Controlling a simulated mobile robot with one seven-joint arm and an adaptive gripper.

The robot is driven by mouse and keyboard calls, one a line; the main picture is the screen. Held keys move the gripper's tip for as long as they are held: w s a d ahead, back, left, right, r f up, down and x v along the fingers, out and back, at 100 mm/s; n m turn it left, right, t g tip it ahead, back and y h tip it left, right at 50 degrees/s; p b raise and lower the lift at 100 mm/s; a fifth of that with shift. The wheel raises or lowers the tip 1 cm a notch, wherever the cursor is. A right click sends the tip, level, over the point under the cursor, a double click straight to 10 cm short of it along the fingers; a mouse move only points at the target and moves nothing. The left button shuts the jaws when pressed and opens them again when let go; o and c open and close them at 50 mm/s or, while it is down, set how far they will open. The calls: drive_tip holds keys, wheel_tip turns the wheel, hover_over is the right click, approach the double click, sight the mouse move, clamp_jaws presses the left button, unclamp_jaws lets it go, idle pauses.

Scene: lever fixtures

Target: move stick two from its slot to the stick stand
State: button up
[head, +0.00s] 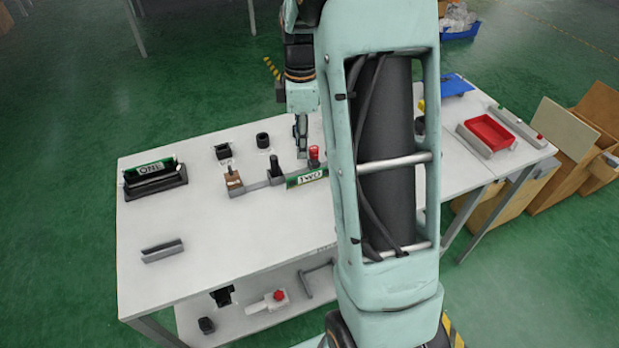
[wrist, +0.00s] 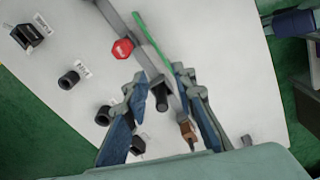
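A green plate marked TWO (head: 307,177) is on a long grey metal bar (head: 262,187) on the white table; I take it for stick two. In the wrist view the green plate (wrist: 150,50) is a thin strip beside the bar. A black upright post (head: 276,170) and a red knob (head: 313,154) stand on the bar. My gripper (head: 301,152) is above the bar, pointing down. In the wrist view its fingers (wrist: 161,76) are apart, with the black post (wrist: 160,98) seen between them; contact cannot be told. A black holder (head: 157,187) at left bears a green plate marked ONE; whether it is the stick stand is unclear.
Black sockets (head: 222,151) (head: 263,140) stand behind the bar. A brown block (head: 234,186) is at the bar's left end. A grey angled piece (head: 162,250) lies front left. A red tray (head: 489,132) is at right. The table's front left is mostly clear.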

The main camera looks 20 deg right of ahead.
sight(300, 175)
drive_tip(key=f+n, duration=0.1)
drive_tip(key=f, duration=0.2)
drive_tip(key=f+n, duration=0.2)
drive_tip(key=shift+a+f+n, duration=0.2)
drive_tip(key=shift+f+n, duration=0.1)
drive_tip(key=shift+f, duration=0.1)
drive_tip(key=f, duration=0.4)
drive_tip(key=shift+s+a+f, duration=0.1)
drive_tip(key=shift+s+a, duration=0.1)
drive_tip(key=shift+s, duration=0.1)
drive_tip(key=shift+f, duration=0.55)
clamp_jaws()
